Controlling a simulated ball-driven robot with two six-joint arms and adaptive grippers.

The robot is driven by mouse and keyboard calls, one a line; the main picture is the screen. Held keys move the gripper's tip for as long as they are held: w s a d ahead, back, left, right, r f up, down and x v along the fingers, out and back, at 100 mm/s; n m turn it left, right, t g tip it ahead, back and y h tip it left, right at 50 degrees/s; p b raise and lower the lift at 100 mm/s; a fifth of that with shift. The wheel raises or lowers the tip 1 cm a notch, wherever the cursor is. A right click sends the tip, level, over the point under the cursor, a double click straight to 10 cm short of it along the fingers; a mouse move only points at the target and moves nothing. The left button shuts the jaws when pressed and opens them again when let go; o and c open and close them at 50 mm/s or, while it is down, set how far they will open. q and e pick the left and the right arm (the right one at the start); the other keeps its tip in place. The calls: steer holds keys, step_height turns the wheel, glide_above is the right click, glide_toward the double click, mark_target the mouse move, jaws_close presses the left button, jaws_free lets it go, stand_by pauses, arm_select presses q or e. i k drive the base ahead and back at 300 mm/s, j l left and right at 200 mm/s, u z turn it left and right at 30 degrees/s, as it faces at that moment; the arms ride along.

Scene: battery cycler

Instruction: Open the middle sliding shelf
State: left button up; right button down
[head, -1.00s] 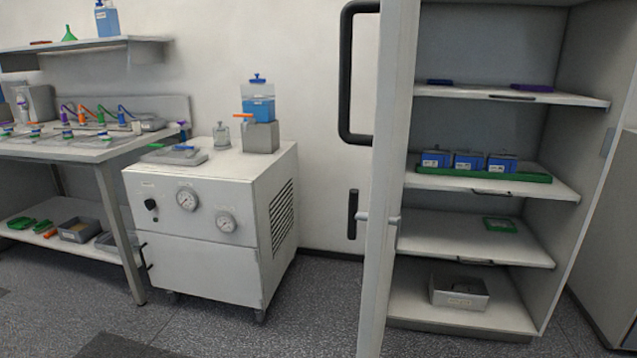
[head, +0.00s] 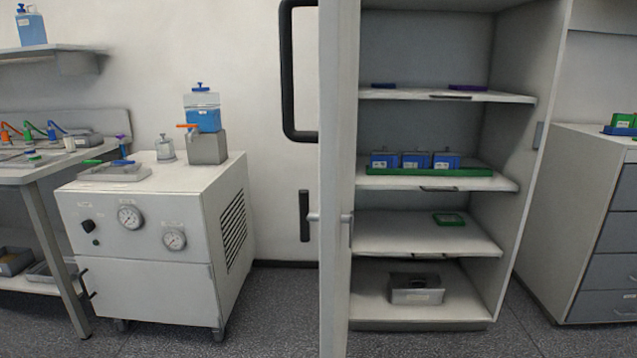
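An open grey cabinet (head: 512,150) stands right of centre, its door (head: 340,120) swung out towards me and seen nearly edge-on. Inside are several levels. The upper shelf (head: 500,98) holds a dark blue and a purple flat item. The shelf below it (head: 495,183) carries a green tray (head: 475,172) with blue boxes (head: 415,160). A lower shelf (head: 425,237) holds a small green-framed item (head: 449,219). Each of these shelves has a dark handle at its front edge, such as the handle (head: 438,188) below the green tray. All the shelves appear pushed in. Neither gripper is in view.
A white wheeled machine (head: 135,275) with gauges stands left of the cabinet. A workbench (head: 40,170) is at the far left, and a drawer unit (head: 540,220) at the right. A grey bin (head: 416,296) sits on the cabinet floor. The door's big black handle (head: 288,75) sticks out leftwards.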

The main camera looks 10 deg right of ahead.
mark_target(472, 174)
steer(key=i+j+z, duration=0.15)
steer(key=j+z, duration=0.15)
steer(key=i+j+z, duration=0.1)
steer(key=j+z, duration=0.2)
steer(key=i+j+z, duration=0.1)
steer(key=j+z, duration=0.15)
steer(key=j, duration=0.15)
steer(key=z, duration=0.35)
